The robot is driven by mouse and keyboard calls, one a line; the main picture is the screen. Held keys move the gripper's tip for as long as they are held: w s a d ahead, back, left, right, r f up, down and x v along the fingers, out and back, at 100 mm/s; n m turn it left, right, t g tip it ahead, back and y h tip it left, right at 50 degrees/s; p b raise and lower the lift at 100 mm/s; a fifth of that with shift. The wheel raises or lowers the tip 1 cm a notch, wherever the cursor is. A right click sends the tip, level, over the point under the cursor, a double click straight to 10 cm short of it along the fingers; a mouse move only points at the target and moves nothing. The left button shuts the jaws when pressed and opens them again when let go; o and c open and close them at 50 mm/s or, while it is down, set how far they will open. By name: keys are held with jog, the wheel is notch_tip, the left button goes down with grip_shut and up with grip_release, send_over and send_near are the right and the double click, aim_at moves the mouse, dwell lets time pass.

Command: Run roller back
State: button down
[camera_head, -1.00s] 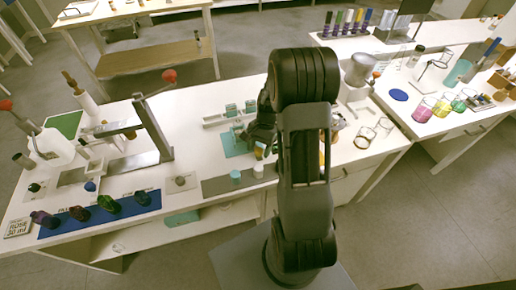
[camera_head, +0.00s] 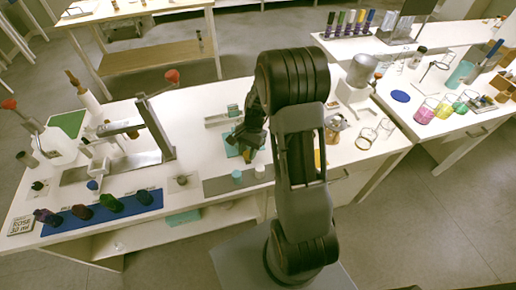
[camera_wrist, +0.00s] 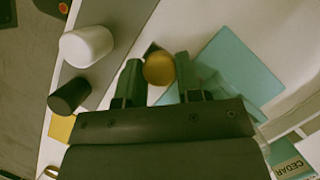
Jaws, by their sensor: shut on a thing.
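My gripper (camera_wrist: 158,82) has its two dark fingers on either side of a small amber round-topped thing (camera_wrist: 159,68) and is shut on it. Only its top shows; its lower part is hidden. I cannot tell whether it is the roller. In the head view my gripper (camera_head: 246,152) is low over the teal mat (camera_head: 231,150), in front of the white tray. The teal mat also shows in the wrist view (camera_wrist: 240,62), just right of the fingers.
Several dark-capped bottles lie on the blue mat (camera_head: 75,224) at left. A metal press (camera_head: 155,130) stands left of my gripper. A CEDAR label (camera_wrist: 292,167) is at lower right.

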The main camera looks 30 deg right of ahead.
jog(key=shift+w+a, duration=0.25)
jog(key=shift+a, duration=0.75)
jog(key=shift+w+a, duration=0.2)
jog(key=shift+a, duration=0.75)
jog(key=c, duration=0.8)
grip_release()
jog(key=shift+a, duration=0.2)
jog(key=shift+d, duration=0.1)
jog(key=p+v, duration=0.1)
jog(key=v, duration=1.3)
jog(key=shift+s, duration=0.1)
